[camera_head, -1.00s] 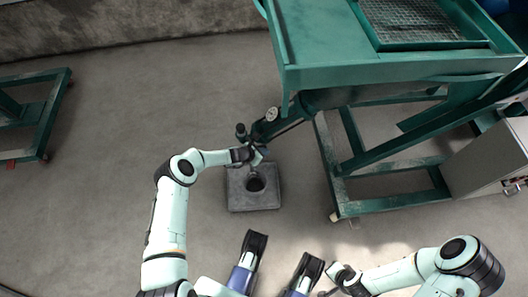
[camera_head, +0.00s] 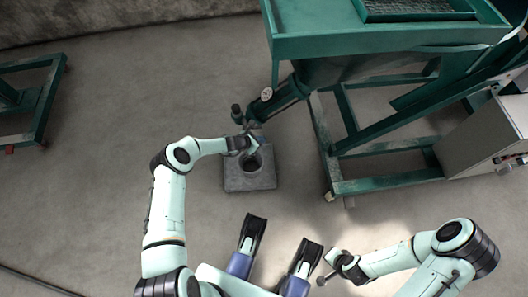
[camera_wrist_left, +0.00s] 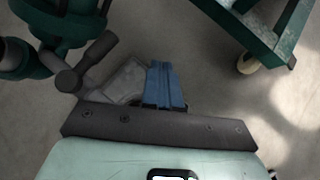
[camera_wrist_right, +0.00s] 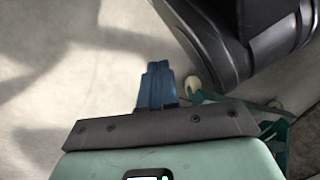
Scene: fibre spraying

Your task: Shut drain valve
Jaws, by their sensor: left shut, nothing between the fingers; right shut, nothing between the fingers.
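The drain valve (camera_head: 257,106) sits at the lower end of the green machine's pipe, with a dark knob on its left and a round gauge above. In the left wrist view its grey lever with a round end (camera_wrist_left: 88,65) lies close to the left of my fingers. My left gripper (camera_head: 257,141) is shut and empty beside the valve; its blue fingers show in the left wrist view (camera_wrist_left: 165,86). Whether they touch the lever I cannot tell. My right gripper (camera_head: 323,279) is shut and empty, low over the floor, away from the valve.
A grey square block with a round hole (camera_head: 262,181) lies on the floor below the valve. The green machine frame (camera_head: 385,185) stands to the right, with a grey box (camera_head: 485,140) beside it. Another green frame (camera_head: 45,110) is at the far left. Floor between is clear.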

